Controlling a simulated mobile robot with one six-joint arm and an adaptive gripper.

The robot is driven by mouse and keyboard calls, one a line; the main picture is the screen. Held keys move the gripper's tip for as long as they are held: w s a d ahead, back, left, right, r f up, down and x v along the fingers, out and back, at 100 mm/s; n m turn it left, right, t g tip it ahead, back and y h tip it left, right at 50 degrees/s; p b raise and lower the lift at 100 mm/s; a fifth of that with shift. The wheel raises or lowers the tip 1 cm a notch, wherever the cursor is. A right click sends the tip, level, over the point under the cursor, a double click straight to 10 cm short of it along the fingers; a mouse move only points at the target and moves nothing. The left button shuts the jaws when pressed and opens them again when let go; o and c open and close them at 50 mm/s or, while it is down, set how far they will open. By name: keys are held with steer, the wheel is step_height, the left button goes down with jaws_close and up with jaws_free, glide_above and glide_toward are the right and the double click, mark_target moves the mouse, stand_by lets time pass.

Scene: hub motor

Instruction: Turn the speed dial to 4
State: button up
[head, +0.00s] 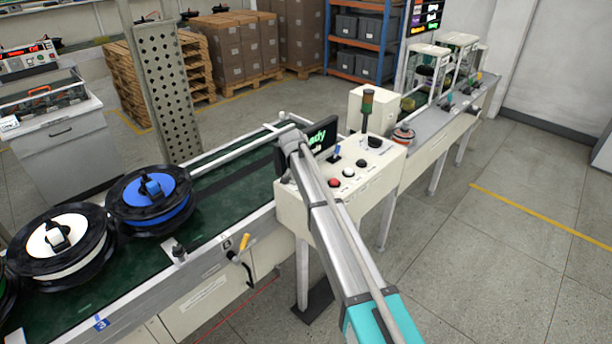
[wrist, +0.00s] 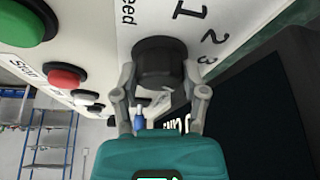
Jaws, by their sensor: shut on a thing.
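The speed dial (wrist: 160,58), a round black knob, sits on a white panel at the top middle of the wrist view. The numerals 1, 2 and 3 are printed to its right, and part of the word Speed is above. I see no 4 and cannot make out a pointer mark. My gripper (wrist: 159,84) has one finger on each side of the dial and is shut on it. In the head view my arm crosses the cream control box (head: 289,202); my fingers and their hold on the dial cannot be made out there.
Green (wrist: 28,22), red (wrist: 65,76) and white (wrist: 85,97) buttons lie left of the dial. A dark screen (head: 322,135) stands at the box's back edge. A conveyor (head: 225,186) carries blue (head: 150,192) and white (head: 62,245) hub motors. Open floor lies right.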

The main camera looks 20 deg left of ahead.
steer(key=shift+w+a, duration=0.1)
steer(key=shift+a, duration=0.05)
steer(key=o, duration=1.1)
steer(key=shift+o, duration=0.2)
steer(key=shift+r, duration=0.2)
